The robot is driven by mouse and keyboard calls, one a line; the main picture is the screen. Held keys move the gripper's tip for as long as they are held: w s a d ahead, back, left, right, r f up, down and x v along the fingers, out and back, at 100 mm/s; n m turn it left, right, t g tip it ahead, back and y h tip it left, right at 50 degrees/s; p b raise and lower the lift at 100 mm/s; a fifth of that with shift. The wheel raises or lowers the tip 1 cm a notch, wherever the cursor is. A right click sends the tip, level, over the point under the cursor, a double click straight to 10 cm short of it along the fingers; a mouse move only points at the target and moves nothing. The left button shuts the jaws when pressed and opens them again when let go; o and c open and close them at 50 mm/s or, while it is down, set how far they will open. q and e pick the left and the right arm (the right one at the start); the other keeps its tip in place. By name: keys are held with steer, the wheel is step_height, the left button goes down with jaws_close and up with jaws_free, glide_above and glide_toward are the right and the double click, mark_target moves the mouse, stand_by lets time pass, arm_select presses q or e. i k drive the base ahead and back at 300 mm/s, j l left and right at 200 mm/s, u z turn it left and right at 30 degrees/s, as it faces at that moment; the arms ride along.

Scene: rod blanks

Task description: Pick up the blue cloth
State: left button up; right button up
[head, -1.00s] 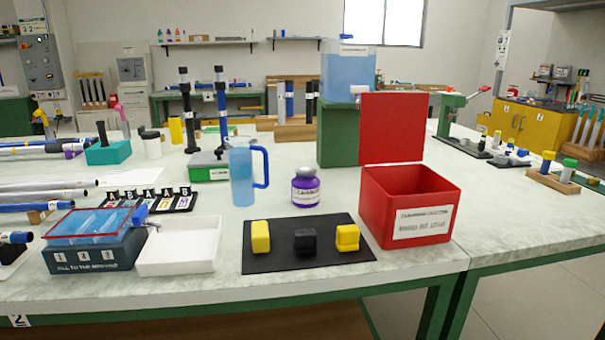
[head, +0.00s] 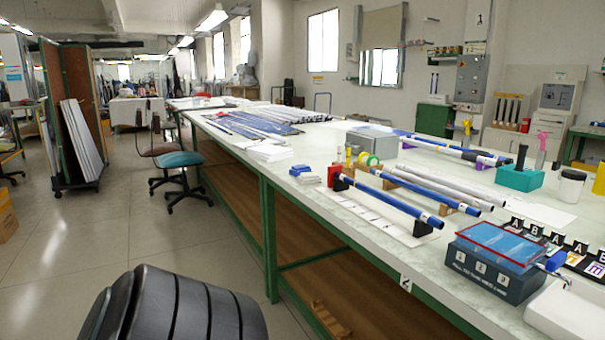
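A small folded blue item (head: 300,169) lies near the front edge of the long bench in the middle of the head view. It looks like a folded cloth, but it is too small to be certain. A paler folded piece (head: 309,178) lies right beside it, towards me. Neither of my grippers shows in the head view, so I cannot see whether they are open or shut.
A red block (head: 334,175) and a rack with blue rods (head: 390,200) stand right of the folded item. White sheets (head: 268,150) lie behind it. A chair (head: 183,160) stands left of the bench; the floor (head: 215,235) in front is open.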

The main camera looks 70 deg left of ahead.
mark_target(295, 171)
steer(key=u, duration=2.25)
